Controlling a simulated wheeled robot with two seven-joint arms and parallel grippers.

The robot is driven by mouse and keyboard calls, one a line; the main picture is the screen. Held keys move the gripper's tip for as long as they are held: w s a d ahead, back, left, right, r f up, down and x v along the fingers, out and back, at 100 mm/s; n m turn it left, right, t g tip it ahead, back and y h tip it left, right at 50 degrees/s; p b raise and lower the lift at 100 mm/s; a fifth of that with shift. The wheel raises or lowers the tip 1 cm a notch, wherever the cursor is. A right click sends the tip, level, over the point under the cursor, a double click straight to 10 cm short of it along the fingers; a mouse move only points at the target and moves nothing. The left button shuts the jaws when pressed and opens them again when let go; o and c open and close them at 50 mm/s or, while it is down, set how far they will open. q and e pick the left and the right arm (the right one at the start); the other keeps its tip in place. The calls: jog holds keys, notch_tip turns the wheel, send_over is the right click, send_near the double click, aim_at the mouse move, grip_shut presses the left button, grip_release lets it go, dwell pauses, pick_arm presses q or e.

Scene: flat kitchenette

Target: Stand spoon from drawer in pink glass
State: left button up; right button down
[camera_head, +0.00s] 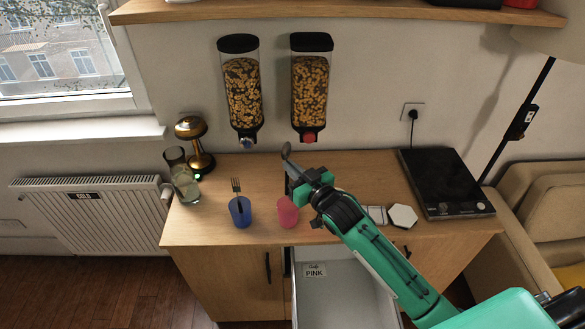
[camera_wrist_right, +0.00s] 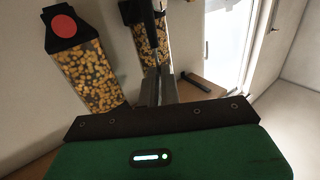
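My right gripper (camera_head: 291,178) is above the counter, just behind and above the pink glass (camera_head: 288,213). It is shut on a dark spoon (camera_head: 288,155), whose rounded end points up above the fingers. In the right wrist view the spoon (camera_wrist_right: 153,35) rises from between the closed fingers (camera_wrist_right: 158,85). The lower part of the spoon is hidden behind the gripper and glass. The pink glass stands upright near the counter's front edge. The drawer (camera_head: 335,290) below is open, its inside partly covered by my right arm. My left gripper is not in view.
A blue glass (camera_head: 240,214) holding a fork (camera_head: 236,186) stands left of the pink one. A tall clear glass (camera_head: 185,185) and a brass lamp (camera_head: 195,140) are at the left. Two cereal dispensers (camera_head: 242,90) hang behind. A hob (camera_head: 440,180) lies at the right.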

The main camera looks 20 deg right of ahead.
notch_tip(320, 180, down, 10)
jog(key=b, duration=0.6)
jog(key=shift+r, duration=0.2)
jog(key=shift+s, duration=0.1)
jog(key=c, duration=1.5)
grip_release()
jog(key=shift+c, duration=0.2)
jog(key=b+v, duration=0.3)
jog(key=v, duration=1)
jog(key=shift+s, duration=0.35)
jog(key=shift+d, duration=0.15)
